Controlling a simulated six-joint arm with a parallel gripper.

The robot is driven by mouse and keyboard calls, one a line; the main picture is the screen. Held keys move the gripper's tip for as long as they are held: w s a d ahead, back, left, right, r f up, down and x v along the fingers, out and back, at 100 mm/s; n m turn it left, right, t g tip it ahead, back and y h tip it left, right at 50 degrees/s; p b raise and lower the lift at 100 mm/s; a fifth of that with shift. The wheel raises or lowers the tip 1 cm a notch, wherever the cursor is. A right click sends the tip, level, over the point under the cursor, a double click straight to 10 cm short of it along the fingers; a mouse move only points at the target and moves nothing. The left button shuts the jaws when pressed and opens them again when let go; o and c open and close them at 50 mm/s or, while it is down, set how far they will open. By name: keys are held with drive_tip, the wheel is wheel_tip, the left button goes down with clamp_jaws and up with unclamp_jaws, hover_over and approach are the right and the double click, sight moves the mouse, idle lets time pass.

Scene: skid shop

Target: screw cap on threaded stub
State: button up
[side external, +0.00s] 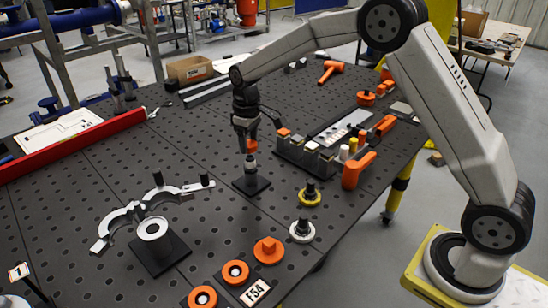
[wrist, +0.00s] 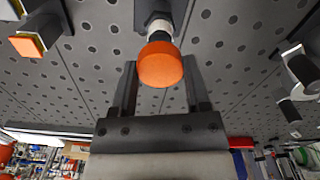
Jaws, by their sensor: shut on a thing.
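My gripper (side external: 247,132) is above the table, pointing down, with its fingers closed around an orange cap (side external: 252,146). In the wrist view the orange cap (wrist: 160,65) sits between the two fingertips (wrist: 161,72). A threaded stub (side external: 250,164) stands upright on a dark square base plate (side external: 252,187) directly under the cap. In the wrist view the stub (wrist: 160,27) shows a pale collar just beyond the cap. The cap is at the stub's top; its underside is hidden, so I cannot tell how far the threads engage.
A rack of small parts (side external: 325,155) stands close on the right. Knobbed yellow (side external: 310,197) and white (side external: 302,232) flanges lie in front of it. A split clamp (side external: 130,215) and a ring-topped block (side external: 165,252) stand at front left. The perforated table between is clear.

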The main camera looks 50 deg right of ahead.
drive_tip(key=n, duration=0.4)
drive_tip(key=shift+n, duration=0.4)
drive_tip(key=shift+f, duration=1.7)
idle(2.6)
idle(0.4)
drive_tip(key=shift+m, duration=1.7)
drive_tip(key=shift+m, duration=1.7)
